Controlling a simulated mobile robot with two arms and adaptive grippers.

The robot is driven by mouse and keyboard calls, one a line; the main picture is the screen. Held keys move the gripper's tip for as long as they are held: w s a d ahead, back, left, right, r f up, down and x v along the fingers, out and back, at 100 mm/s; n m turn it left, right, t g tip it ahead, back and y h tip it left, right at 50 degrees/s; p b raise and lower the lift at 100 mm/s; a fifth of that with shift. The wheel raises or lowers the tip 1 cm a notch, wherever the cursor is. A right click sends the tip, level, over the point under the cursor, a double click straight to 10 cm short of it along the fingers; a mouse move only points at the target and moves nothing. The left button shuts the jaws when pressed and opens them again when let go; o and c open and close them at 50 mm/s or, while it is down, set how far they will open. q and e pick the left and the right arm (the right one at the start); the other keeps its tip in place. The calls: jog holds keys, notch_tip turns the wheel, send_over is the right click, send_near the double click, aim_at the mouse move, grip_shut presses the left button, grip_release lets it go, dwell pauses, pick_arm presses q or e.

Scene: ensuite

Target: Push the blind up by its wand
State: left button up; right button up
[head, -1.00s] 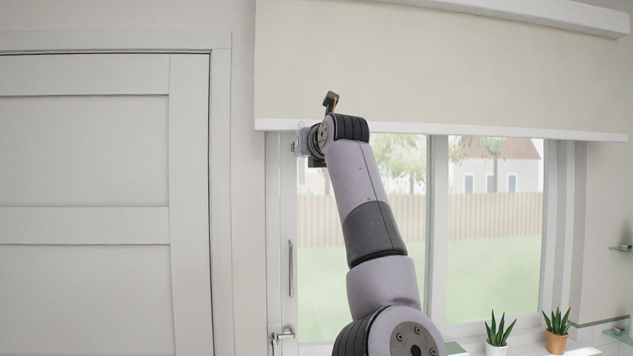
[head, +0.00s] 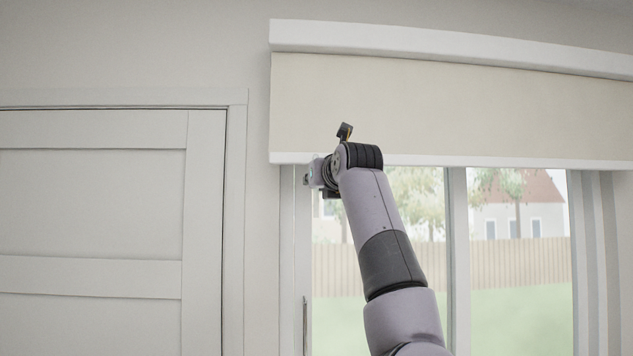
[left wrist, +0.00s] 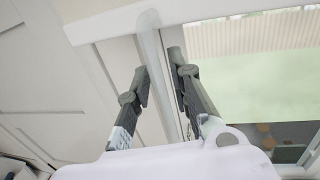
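The cream roller blind (head: 400,105) hangs partway down over the window, with a white bottom rail (head: 450,164). My left arm reaches up to the rail's left end, where the left gripper (head: 310,176) is mostly hidden behind its own wrist. In the left wrist view a pale, translucent wand (left wrist: 148,32) runs down from the rail and passes between the fingers of my left gripper (left wrist: 160,82). The fingers flank it closely and look closed on it. My right gripper is not in view.
A white panelled door (head: 95,220) stands to the left of the window. The window frame (head: 458,260) has a centre post. A white head box (head: 440,45) caps the blind.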

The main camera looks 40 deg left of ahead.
pick_arm(q)
jog(key=shift+o, duration=0.8)
jog(key=v, duration=1.2)
